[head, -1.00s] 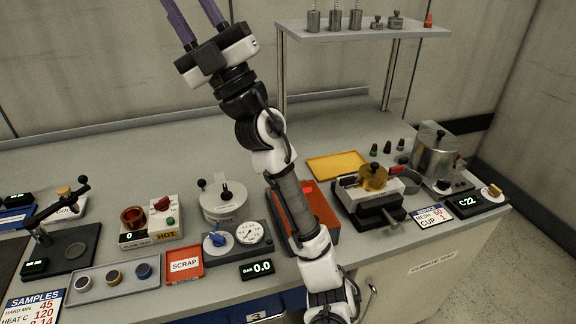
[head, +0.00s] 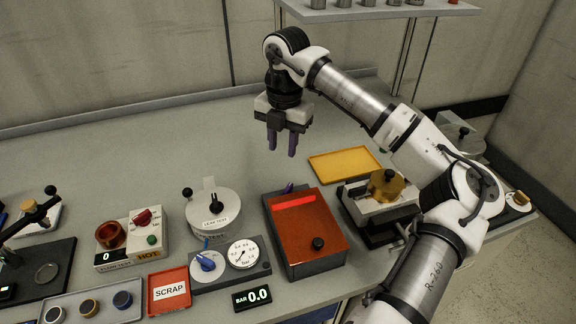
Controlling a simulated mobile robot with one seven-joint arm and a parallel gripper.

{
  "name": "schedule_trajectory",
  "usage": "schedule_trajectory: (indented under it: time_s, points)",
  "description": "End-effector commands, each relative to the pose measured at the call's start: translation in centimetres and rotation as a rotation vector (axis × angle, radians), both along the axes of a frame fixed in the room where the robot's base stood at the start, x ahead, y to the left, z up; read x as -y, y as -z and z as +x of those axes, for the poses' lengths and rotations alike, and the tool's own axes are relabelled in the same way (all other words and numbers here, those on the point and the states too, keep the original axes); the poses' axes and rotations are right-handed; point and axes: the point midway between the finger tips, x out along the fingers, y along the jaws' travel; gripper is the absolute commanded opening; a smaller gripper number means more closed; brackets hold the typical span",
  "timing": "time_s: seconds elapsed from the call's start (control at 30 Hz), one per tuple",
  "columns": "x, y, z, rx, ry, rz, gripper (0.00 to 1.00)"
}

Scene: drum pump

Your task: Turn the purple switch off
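The purple switch (head: 288,187) shows as a small purple lever at the back left edge of a box with an orange-red lid (head: 306,232). Its base is hidden behind the lid. My gripper (head: 282,151) points down with its two purple fingers apart and nothing between them. It hangs above and behind the switch in the picture, not touching it.
A black knob (head: 318,243) stands on the lid. Left of the box are a round leak-test pot (head: 213,208) and a gauge panel with a blue knob (head: 207,261). A yellow tray (head: 344,164) lies to the right. The bench behind is clear.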

Motion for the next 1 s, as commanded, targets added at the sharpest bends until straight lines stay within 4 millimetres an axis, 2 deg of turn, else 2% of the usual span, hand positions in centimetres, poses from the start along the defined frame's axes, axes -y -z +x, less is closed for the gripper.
schedule_trajectory:
  time_s: [0.1, 0.27, 0.7, 0.9, 1.0]
  points:
    - [1.1, 0.1, 0.0, -0.007, 0.026, -0.041, 0.33]
    - [1.3, 1.2, -0.1, -0.012, 0.031, -0.046, 0.33]
    - [1.2, 9.9, -0.2, -0.013, 0.028, -0.041, 0.33]
    - [1.2, 12.7, -0.1, -0.012, 0.028, -0.041, 0.33]
    - [1.2, 13.5, -0.1, -0.010, 0.027, -0.043, 0.33]
